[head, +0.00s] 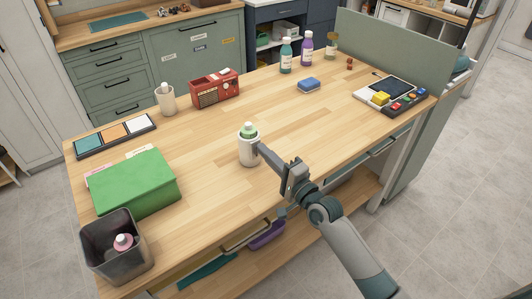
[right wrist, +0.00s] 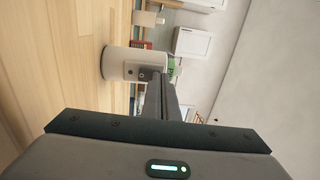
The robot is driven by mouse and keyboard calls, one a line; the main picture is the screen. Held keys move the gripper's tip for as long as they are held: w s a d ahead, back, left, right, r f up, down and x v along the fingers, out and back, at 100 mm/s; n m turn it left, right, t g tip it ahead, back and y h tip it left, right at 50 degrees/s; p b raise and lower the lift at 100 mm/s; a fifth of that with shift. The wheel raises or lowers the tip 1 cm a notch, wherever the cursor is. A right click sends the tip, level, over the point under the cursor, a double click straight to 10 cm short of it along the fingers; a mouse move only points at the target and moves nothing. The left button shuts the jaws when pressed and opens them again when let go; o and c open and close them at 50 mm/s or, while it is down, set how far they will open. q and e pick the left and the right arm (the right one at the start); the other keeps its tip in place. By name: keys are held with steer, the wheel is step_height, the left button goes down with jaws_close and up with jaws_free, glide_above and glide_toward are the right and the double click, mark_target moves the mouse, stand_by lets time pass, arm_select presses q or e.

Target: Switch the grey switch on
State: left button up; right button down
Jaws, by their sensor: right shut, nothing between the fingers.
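A white cylindrical device (head: 249,150) with a green top stands upright near the middle of the table. In the right wrist view the white device (right wrist: 112,63) appears on its side and carries a small grey switch panel (right wrist: 131,70). My right gripper (head: 262,149) is shut and empty, reaching in from the right with its tips at the device's side. In the right wrist view the tips of my right gripper (right wrist: 150,76) overlap the panel's edge; I cannot tell if they touch. The switch's position is too small to tell. My left gripper is not in view.
A green box (head: 135,185) and a dark bin (head: 115,255) stand at the front left. A red radio (head: 215,89) and a beige cup (head: 166,101) stand behind the device. A blue sponge (head: 309,85) lies farther right. The tabletop around the device is clear.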

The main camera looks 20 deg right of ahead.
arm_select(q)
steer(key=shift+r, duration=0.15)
arm_select(e)
steer(key=shift+w+a+r, duration=0.1)
steer(key=shift+w+a, duration=0.05)
steer(key=shift+w, duration=0.25)
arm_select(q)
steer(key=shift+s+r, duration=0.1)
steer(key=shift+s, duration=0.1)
arm_select(e)
steer(key=shift+s, duration=0.15)
stand_by(0.3)
